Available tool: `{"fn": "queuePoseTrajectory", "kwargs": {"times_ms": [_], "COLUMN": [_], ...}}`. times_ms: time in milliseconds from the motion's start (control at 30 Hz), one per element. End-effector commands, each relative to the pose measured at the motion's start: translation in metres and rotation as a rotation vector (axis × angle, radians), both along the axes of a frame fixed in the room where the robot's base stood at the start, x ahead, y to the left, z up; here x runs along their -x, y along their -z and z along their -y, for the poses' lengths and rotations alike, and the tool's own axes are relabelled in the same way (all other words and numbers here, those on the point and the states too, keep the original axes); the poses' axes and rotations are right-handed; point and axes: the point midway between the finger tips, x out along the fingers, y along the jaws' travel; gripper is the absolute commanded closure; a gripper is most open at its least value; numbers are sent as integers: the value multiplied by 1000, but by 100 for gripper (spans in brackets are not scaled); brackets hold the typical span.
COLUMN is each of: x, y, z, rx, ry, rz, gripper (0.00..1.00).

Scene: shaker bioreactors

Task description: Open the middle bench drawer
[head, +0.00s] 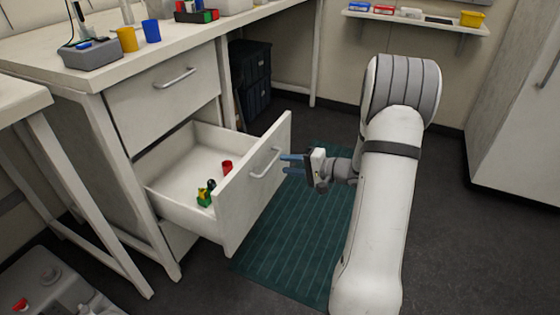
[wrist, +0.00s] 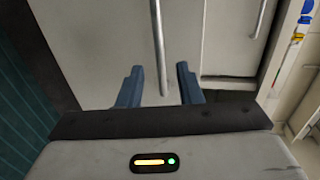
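The middle bench drawer (head: 165,187) is pulled well out below the shut top drawer (head: 160,98). Its front panel (head: 240,205) has a bar handle (head: 266,163). A red cup (head: 227,166) and a small green and yellow item (head: 206,194) are inside it. My gripper (head: 291,164) is just off the front panel, beside the handle. In the wrist view the two blue fingers (wrist: 158,85) are apart, and the handle (wrist: 160,50) runs between them without visible contact. A strip of the panel shows around the handle.
The bench top (head: 60,45) carries a grey device (head: 92,54), a yellow cup (head: 127,39) and a blue cup (head: 151,31). Dark crates (head: 250,75) stand under the bench. A green mat (head: 290,245) lies on the floor. A white cabinet (head: 515,120) is at right.

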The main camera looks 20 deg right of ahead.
Motion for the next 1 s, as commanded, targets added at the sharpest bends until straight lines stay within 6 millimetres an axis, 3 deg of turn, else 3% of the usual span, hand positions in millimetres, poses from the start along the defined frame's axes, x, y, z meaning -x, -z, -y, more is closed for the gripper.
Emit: {"fn": "queuePoseTrajectory", "kwargs": {"times_ms": [200,767,867,1000], "x": [20,23,26,40], "y": [-7,-7,-19,-68], "z": [20,22,14,-22], "rx": [0,0,8,55], "ry": [1,-3,-27,-143], "rz": [0,0,-10,-69], "gripper": [68,68,68,68]}}
